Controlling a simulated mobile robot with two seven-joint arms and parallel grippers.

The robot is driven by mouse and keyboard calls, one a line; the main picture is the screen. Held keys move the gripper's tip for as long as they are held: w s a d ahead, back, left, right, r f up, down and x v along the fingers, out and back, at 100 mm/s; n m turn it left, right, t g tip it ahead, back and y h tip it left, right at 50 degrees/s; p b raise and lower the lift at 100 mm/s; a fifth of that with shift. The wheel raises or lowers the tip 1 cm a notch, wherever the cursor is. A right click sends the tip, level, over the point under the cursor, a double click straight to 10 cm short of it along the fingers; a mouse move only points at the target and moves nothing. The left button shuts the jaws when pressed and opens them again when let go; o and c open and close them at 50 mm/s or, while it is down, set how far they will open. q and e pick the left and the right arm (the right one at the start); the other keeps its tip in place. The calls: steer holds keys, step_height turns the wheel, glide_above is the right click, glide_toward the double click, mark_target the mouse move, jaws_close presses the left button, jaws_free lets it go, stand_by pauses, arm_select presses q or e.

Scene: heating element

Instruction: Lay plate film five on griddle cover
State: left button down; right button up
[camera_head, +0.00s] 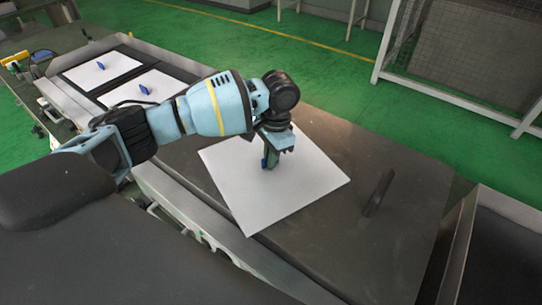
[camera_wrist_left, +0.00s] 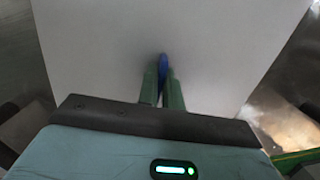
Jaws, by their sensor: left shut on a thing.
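The plate film (camera_head: 310,185) is a white square sheet with a small blue grip (camera_head: 266,163). My left gripper (camera_head: 268,157) is above its middle, shut on the blue grip. In the left wrist view the green fingers close on the blue grip (camera_wrist_left: 163,62), and the white sheet (camera_wrist_left: 100,45) fills most of the view. The sheet is roughly level over the dark griddle cover (camera_head: 410,225). I cannot tell whether it touches the cover or hangs just above. A dark bar handle (camera_head: 378,193) on the cover is right of the sheet. My right gripper is not in view.
Two more white sheets with blue grips, one farther (camera_head: 90,68) and one nearer (camera_head: 155,88), lie in dark frames at the upper left. A metal-edged bin (camera_head: 470,225) stands at the right. A mesh fence (camera_head: 475,50) stands behind on green floor.

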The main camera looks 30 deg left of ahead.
arm_select(q)
steer(key=shift+f, duration=0.2)
steer(key=c, duration=1.6)
jaws_free()
steer(key=shift+o, duration=0.2)
steer(key=shift+r, duration=0.1)
step_height(320, 180, up, 12)
steer(key=w, duration=0.1)
steer(key=shift+d+p, duration=0.4)
